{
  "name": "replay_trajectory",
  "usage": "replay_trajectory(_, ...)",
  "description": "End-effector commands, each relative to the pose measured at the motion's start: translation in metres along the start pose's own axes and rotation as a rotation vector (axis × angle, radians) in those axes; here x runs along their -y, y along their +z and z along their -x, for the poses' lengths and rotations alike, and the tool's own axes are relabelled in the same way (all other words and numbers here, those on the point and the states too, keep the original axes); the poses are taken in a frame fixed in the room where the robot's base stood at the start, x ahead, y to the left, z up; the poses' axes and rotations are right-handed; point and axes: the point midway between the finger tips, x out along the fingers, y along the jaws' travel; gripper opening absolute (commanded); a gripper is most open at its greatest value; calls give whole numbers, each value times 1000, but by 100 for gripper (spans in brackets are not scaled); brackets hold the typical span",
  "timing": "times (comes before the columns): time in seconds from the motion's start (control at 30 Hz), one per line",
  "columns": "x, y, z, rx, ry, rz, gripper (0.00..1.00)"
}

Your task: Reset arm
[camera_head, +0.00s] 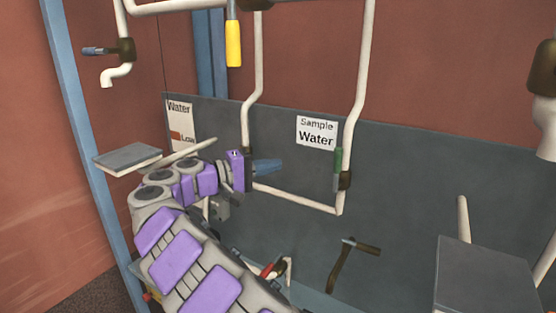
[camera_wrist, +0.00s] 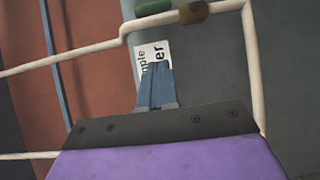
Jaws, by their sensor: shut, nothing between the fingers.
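My gripper (camera_head: 267,167) has blue fingers on my purple and grey arm. It is in front of the dark grey panel, left of and below the "Sample Water" sign (camera_head: 316,133). The wrist view shows the blue fingers (camera_wrist: 155,84) together, with nothing between them. Part of the same sign (camera_wrist: 152,51) shows behind the fingertips. My arm is bent, with its upper links reaching up from the bottom of the head view.
White pipes (camera_head: 361,95) run around the sign, with a green-handled valve (camera_head: 338,168) at right. A yellow handle (camera_head: 233,43) hangs above. A crank (camera_head: 347,260) and a red-handled valve (camera_head: 272,270) sit low. A grey box (camera_head: 486,277) stands at lower right.

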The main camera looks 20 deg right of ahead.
Motion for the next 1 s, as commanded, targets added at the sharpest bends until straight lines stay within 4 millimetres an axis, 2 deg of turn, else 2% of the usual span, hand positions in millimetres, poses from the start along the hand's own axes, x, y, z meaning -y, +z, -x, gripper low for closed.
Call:
replay_trajectory(0.13,-1,2,6,0,-1,-2,0)
replay_trajectory(0.23,-2,9,1,16,-10,4,0)
replay_trajectory(0.37,-2,37,-19,67,-59,19,0)
replay_trajectory(0.57,15,114,-62,173,-238,44,0)
replay_trajectory(0.7,44,169,-78,224,-405,47,0)
replay_trajectory(0.87,87,232,-76,260,-618,41,0)
replay_trajectory(1.0,133,284,-58,276,-817,38,0)
